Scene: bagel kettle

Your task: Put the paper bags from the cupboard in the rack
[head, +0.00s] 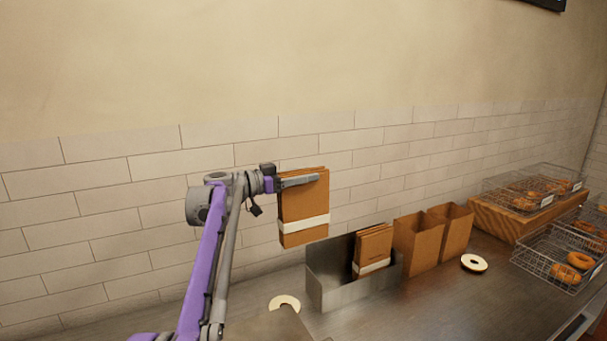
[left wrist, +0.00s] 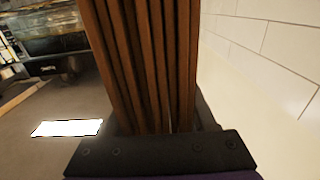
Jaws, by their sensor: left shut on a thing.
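My left gripper (head: 299,181) is shut on a brown bundle of folded paper bags (head: 302,208) with a white band, held upright in the air near the tiled wall. In the left wrist view the folded edges of the bundle (left wrist: 150,60) fill the middle, above the dark gripper base (left wrist: 160,152). The metal rack (head: 345,293) stands on the counter below and to the right of the held bundle. Another banded bundle of paper bags (head: 374,245) stands in the rack's right part, and its left part looks empty. The cupboard is not recognisable. My right gripper is not in view.
Two open brown bags (head: 418,243) stand just right of the rack. The counter's front middle (head: 440,310) is clear.

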